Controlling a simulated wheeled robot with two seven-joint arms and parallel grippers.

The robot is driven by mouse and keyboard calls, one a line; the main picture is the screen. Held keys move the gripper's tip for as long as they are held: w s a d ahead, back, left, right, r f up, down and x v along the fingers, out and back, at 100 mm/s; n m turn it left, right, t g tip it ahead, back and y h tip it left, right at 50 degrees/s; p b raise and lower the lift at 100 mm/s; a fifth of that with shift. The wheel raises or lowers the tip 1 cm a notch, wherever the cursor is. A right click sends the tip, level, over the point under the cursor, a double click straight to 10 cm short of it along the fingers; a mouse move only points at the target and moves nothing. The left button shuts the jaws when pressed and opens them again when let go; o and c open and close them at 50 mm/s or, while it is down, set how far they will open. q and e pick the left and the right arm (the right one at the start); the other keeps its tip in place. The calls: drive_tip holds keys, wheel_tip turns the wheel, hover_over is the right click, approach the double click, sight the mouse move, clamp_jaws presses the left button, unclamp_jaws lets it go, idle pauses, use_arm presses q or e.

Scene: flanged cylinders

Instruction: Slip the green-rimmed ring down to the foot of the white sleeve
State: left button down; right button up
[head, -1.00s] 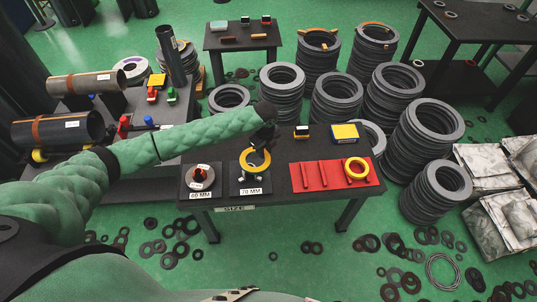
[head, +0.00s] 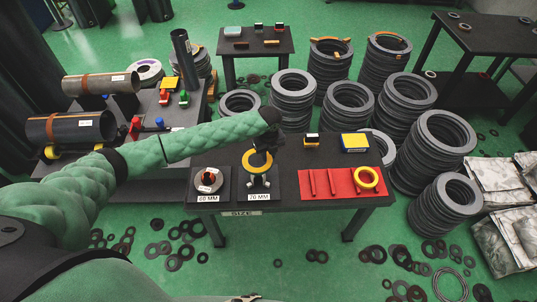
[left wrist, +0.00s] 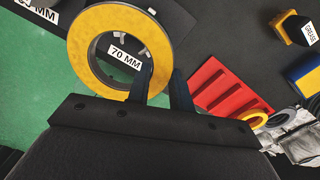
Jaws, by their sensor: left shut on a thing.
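My left gripper (head: 266,150) is shut on a yellow-faced ring (head: 257,162) with a dark grey outer wall. In the left wrist view one finger of the gripper (left wrist: 161,82) is inside the ring's hole and one outside its wall; the ring (left wrist: 88,45) fills the upper left. I see no green on its rim. It hangs over the black plate (head: 280,181) labelled 70 MM, where small pale parts show below it. I cannot make out a white sleeve; the ring and gripper hide much of the plate. My right gripper is out of view.
A grey ring with a reddish centre (head: 209,179) sits on the 60 MM plate at left. A red mat (head: 341,187) holds red bars and another yellow ring (head: 366,178). A yellow-and-blue box (head: 354,143) stands behind. Stacks of grey rings (head: 293,97) surround the table.

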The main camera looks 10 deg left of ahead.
use_arm(q)
drive_tip(key=shift+r, duration=0.1)
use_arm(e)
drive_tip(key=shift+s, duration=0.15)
